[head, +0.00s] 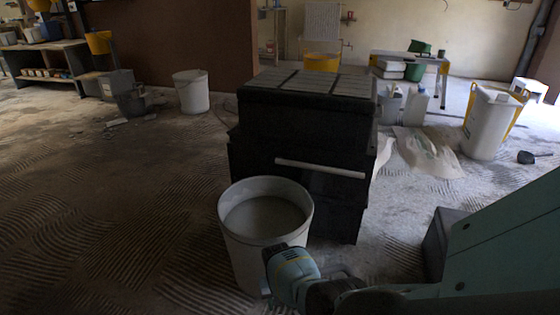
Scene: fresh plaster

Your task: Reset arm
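A dark arm part, which looks like mine, comes in along the bottom edge from the right. I cannot tell whether this body is a held tool or part of the arm. No fingertips show clearly, so the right gripper's opening is hidden. The bucket stands on the floor with pale grey contents inside. My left arm and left gripper are not in view.
A black tool cabinet (310,135) stands right behind the bucket. A large teal panel (510,250) fills the lower right. A white bucket (190,91), a tall white bin (487,125) and a crumpled bag (428,150) stand or lie farther back. The ridged floor at left is clear.

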